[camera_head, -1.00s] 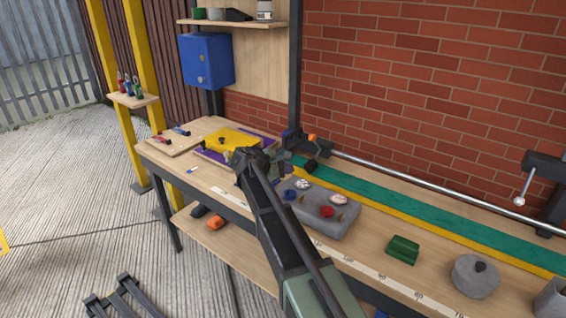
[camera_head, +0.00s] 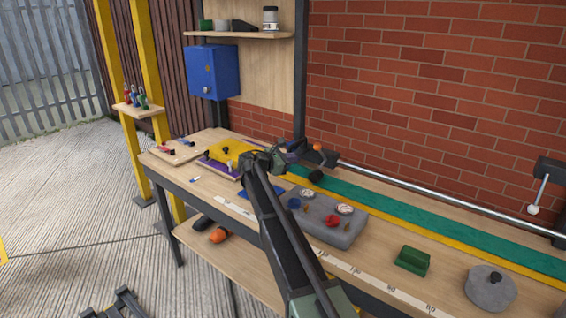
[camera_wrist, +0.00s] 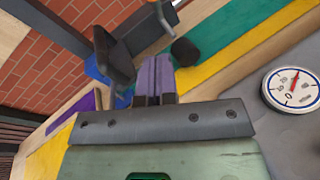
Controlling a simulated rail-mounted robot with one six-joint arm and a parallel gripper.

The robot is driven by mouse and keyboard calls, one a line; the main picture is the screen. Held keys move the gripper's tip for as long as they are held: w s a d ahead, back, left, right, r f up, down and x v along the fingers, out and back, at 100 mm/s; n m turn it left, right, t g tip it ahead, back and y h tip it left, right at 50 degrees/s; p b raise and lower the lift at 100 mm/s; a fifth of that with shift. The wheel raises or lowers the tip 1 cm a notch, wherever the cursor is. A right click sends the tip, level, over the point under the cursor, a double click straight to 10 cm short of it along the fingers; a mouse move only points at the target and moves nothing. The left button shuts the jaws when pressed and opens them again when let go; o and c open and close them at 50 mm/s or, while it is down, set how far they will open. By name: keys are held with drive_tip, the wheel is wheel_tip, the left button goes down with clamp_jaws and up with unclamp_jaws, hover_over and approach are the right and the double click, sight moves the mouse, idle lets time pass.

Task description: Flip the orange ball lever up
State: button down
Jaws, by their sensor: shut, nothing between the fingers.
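The orange ball (camera_head: 318,147) is on a dark fitting at the left end of the long metal rail, at the back of the bench. The lever's arm is too small to make out in the head view. My gripper (camera_head: 292,152) is just left of the ball, with a small gap in the picture; contact cannot be told. In the wrist view my gripper's purple fingers (camera_wrist: 154,62) are shut together and empty. They point towards dark brackets and a black knob (camera_wrist: 185,52). The ball is not clearly visible there.
A grey block with dials (camera_head: 335,228) lies right of my arm; one dial (camera_wrist: 291,88) shows in the wrist view. A yellow board (camera_head: 226,152) is to the left. A green block (camera_head: 413,261) and round grey weight (camera_head: 490,288) stand farther right. The brick wall is behind.

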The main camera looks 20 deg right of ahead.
sight(321, 153)
drive_tip(key=d+r+p, duration=0.1)
drive_tip(key=d+p, duration=0.1)
drive_tip(key=d, duration=0.4)
drive_tip(key=shift+w+d+r, duration=0.3)
drive_tip(key=shift+w+d, duration=0.1)
drive_tip(key=shift+d+r, duration=0.1)
drive_tip(key=shift+r, duration=0.05)
